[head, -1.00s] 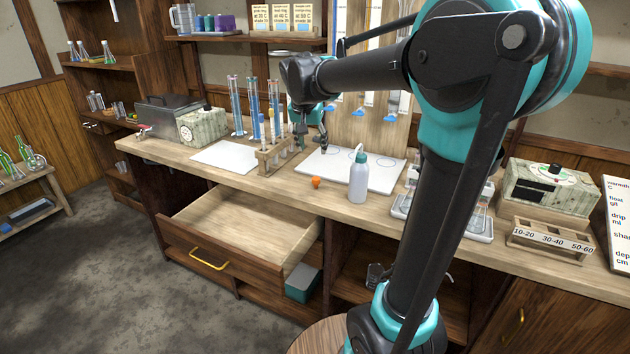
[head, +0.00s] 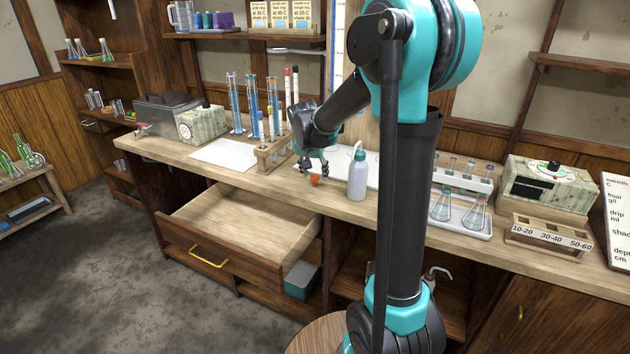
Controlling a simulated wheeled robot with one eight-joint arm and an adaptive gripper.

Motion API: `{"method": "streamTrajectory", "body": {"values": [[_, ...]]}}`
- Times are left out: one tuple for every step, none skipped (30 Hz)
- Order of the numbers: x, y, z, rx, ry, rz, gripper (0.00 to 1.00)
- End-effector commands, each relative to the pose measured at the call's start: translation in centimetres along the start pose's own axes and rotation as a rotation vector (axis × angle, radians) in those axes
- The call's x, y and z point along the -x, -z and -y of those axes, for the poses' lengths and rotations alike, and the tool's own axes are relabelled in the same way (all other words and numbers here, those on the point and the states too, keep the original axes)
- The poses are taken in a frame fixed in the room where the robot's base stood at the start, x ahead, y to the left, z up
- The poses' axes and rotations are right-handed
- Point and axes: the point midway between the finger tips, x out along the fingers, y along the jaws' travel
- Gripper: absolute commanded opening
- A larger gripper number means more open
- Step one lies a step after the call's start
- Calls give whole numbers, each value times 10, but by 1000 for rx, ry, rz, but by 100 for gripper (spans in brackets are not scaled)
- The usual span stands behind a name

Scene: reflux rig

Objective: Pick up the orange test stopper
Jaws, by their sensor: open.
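The orange test stopper (head: 315,180) sits on the wooden bench top near its front edge, left of a white wash bottle. My gripper (head: 314,170) is open and points down close over the stopper. Its fingers show just above and behind the stopper. At this size I cannot tell whether the fingers touch it or stand around it.
The wash bottle (head: 357,176) stands close on the right. A wooden test tube rack (head: 272,153) stands to the left, with a white sheet (head: 223,153) beyond it. An open drawer (head: 240,222) juts out below the bench. A tray with flasks (head: 458,225) is farther right.

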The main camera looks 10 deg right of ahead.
Motion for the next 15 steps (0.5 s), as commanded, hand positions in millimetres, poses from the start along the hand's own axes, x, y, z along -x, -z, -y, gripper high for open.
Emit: {"method": "streamTrajectory", "body": {"values": [[-8, -1, 2, 0, 0, 0, 50], [-12, -1, 2, 0, 0, 0, 50], [-17, -1, 2, -1, 0, 0, 50], [-20, -1, 2, -1, 0, 0, 50], [-22, -1, 2, -1, 0, 0, 50], [-25, -1, 2, -1, 0, 0, 50], [-27, -1, 2, -1, 0, 0, 50], [-28, -1, 1, -1, 0, 0, 50], [-29, -1, 1, -1, 0, 0, 50], [-29, -1, 1, -1, 0, 0, 50], [-29, -1, 1, -1, 0, 0, 50], [-29, -1, 1, 0, 0, 0, 50], [-29, -1, 1, 0, 0, 0, 50], [-29, -1, 1, 0, 0, 0, 50], [-29, -1, 1, 0, 0, 0, 50]]}}
